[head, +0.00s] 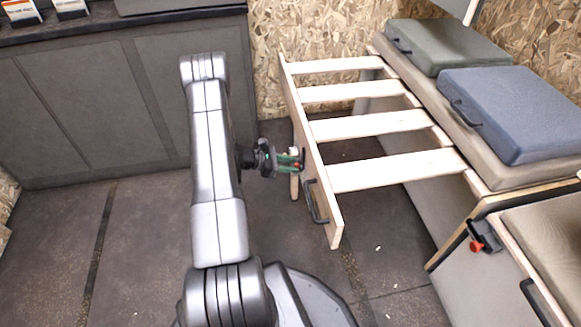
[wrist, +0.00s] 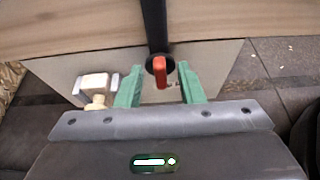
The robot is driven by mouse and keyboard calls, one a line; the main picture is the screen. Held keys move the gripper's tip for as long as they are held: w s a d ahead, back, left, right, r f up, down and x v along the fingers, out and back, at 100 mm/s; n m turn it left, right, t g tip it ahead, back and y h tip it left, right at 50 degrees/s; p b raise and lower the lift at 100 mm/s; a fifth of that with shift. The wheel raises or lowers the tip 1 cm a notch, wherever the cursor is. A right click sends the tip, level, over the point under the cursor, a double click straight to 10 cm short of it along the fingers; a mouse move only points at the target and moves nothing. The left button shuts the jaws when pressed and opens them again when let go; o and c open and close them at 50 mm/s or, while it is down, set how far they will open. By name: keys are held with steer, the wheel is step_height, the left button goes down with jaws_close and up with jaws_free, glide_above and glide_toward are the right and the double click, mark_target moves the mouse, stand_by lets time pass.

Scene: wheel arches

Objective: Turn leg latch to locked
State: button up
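The leg latch (wrist: 160,72) shows in the wrist view as a red tab on a round black hub, below a dark bar. My gripper (wrist: 160,88) has its two green fingers apart, one on each side of the red tab, with gaps visible beside it. In the head view my gripper (head: 293,161) is at the outer face of the pull-out frame's front board (head: 318,180), left of its black handle (head: 315,202). The latch is mostly hidden there. A pale wooden leg (head: 295,187) shows below the gripper.
The slatted frame (head: 375,125) extends left from a bench with green (head: 447,46) and blue (head: 512,110) cushions. Another red knob (head: 476,246) is on the right bench. A grey cabinet (head: 90,110) stands behind my arm. The floor in front is mostly clear.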

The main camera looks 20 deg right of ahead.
steer(key=shift+d+f, duration=0.1)
steer(key=shift+d, duration=0.15)
jaws_close()
